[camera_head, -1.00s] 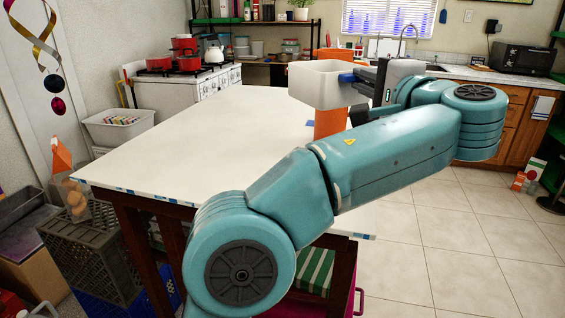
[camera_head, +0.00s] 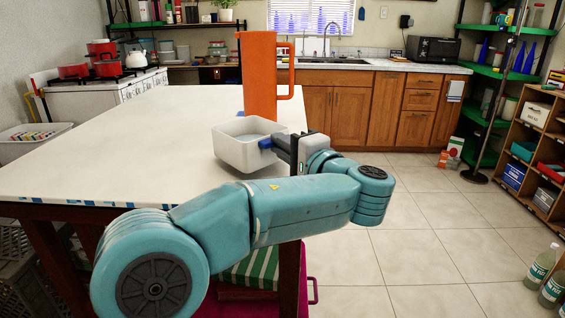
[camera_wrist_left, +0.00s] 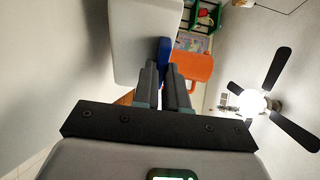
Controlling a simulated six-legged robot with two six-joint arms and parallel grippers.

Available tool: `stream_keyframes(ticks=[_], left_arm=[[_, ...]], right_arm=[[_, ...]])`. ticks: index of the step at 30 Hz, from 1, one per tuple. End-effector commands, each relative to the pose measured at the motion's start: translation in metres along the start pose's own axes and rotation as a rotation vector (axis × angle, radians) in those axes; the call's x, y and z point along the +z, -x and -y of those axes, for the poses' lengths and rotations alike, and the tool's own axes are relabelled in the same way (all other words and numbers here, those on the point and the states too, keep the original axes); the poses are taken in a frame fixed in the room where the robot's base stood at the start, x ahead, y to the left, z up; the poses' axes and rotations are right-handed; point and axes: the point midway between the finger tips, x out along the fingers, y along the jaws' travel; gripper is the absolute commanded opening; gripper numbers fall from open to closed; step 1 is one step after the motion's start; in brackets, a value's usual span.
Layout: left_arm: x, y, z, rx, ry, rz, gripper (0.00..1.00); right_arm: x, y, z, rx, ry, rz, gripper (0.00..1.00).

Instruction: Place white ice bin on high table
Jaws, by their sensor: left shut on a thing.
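The white ice bin (camera_head: 233,152) is an open box with a blue handle tab (camera_head: 265,143), upright at the right side of the white-topped high table (camera_head: 110,140). My left gripper (camera_head: 271,144) is shut on the blue tab at the bin's right side. In the left wrist view the fingers (camera_wrist_left: 164,78) close on the blue tab, with the bin's pale wall (camera_wrist_left: 135,45) beside them. I cannot tell whether the bin's base touches the tabletop. My right gripper is not in view.
A tall orange pitcher (camera_head: 259,80) stands on the table just behind the bin. The left and middle tabletop is clear. A stove (camera_head: 100,88) is at the back left. A wooden shelf (camera_head: 535,140) and bottles (camera_head: 540,268) are on the right, beyond open floor.

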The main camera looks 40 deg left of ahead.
Motion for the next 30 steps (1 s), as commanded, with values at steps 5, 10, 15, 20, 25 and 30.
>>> stream_keyframes(ticks=[5,10,15,20,25,30], left_arm=[[0.000,-0.001,-0.027,-0.001,-0.002,0.000,0.00],[0.000,-0.001,-0.025,-0.001,0.000,0.000,0.00],[0.000,-0.001,-0.030,-0.001,-0.001,-0.001,0.00],[0.000,-0.001,-0.028,0.000,-0.001,-0.001,0.38],[0.000,-0.001,-0.028,0.000,-0.001,-0.001,0.38],[-0.001,0.006,-0.024,0.000,-0.001,-0.003,0.38]], right_arm=[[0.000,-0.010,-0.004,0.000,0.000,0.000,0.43],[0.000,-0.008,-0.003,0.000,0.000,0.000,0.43],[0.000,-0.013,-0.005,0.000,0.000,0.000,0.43],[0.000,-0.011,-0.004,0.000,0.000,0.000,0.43],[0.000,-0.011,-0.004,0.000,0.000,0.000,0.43],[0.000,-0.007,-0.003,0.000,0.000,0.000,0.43]])
